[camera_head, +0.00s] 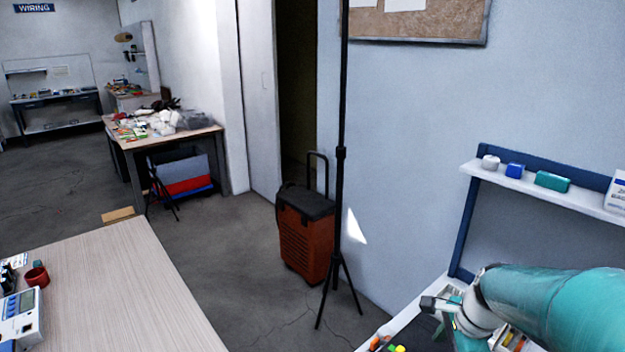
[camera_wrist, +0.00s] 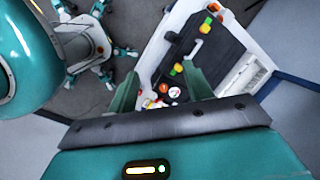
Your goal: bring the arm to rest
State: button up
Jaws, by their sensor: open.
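My arm, teal with pale joints, reaches in from the lower right in the head view, over the near end of the right-hand bench (camera_head: 391,327). In the wrist view my gripper (camera_wrist: 160,85) shows two green fingers spread apart, with nothing held between them. Beyond the fingers lie the white bench with a dark mat (camera_wrist: 205,52) and several small coloured pieces on it. The fingertips look apart from these pieces; the height above them is hard to tell. My teal body and legs show at the left of the wrist view.
A blue-framed shelf (camera_head: 530,186) with small boxes stands over the right-hand bench. A black tripod (camera_head: 339,220) and an orange wheeled case (camera_head: 305,240) stand on the floor. A pale table (camera_head: 120,295) is at left, with a red mug (camera_head: 37,276).

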jog(key=s+a+r+n+t+h, duration=0.1)
jog(key=s+a+r+n+t, duration=0.2)
jog(key=s+a+r+n, duration=0.8)
jog(key=a+n, duration=0.1)
jog(key=n, duration=0.7)
jog(key=shift+a+r+h, duration=0.15)
jog(key=shift+r+h, duration=0.15)
